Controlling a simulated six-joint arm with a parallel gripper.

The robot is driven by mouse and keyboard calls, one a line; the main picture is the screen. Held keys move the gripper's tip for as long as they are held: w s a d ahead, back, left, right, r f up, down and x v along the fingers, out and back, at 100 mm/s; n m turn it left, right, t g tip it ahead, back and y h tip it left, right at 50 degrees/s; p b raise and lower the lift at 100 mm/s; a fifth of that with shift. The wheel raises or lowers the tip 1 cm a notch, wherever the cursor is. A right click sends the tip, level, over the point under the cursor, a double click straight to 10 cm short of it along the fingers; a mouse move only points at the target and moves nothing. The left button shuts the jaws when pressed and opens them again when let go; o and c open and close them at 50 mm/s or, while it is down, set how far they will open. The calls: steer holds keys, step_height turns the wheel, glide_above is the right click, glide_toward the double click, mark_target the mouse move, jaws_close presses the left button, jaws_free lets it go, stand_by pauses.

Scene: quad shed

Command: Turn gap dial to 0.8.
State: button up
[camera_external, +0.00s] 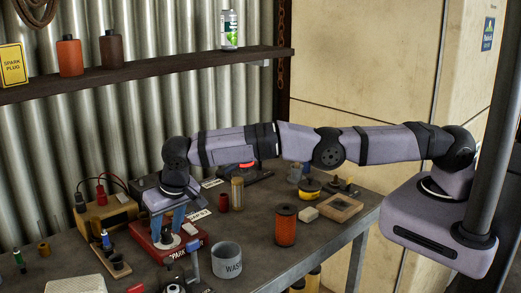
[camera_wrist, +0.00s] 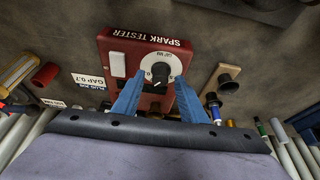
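The red spark tester (camera_external: 190,243) stands on the bench in the external view, under my gripper (camera_external: 170,217). In the wrist view the spark tester (camera_wrist: 112,45) carries a round white dial face with a black gap dial knob (camera_wrist: 160,73). The dial's small numbers are too small to read. My gripper (camera_wrist: 159,83) has its two blue fingers apart, one on each side of the knob. Gaps seem to show between fingers and knob; contact cannot be told. A white card reading GAP 0.7 (camera_wrist: 88,80) lies beside the tester.
A grey waste cup (camera_external: 227,262) stands right of the tester. A tan box with cables (camera_external: 112,214) stands left. An orange-red cylinder (camera_external: 286,226) and a wooden tray (camera_external: 340,208) are farther right.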

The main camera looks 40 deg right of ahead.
steer(key=shift+r, duration=0.1)
steer(key=shift+b+v, duration=0.9)
steer(key=shift+b, duration=0.35)
steer(key=shift+b+v, duration=1)
steer(key=shift+v, duration=1.75)
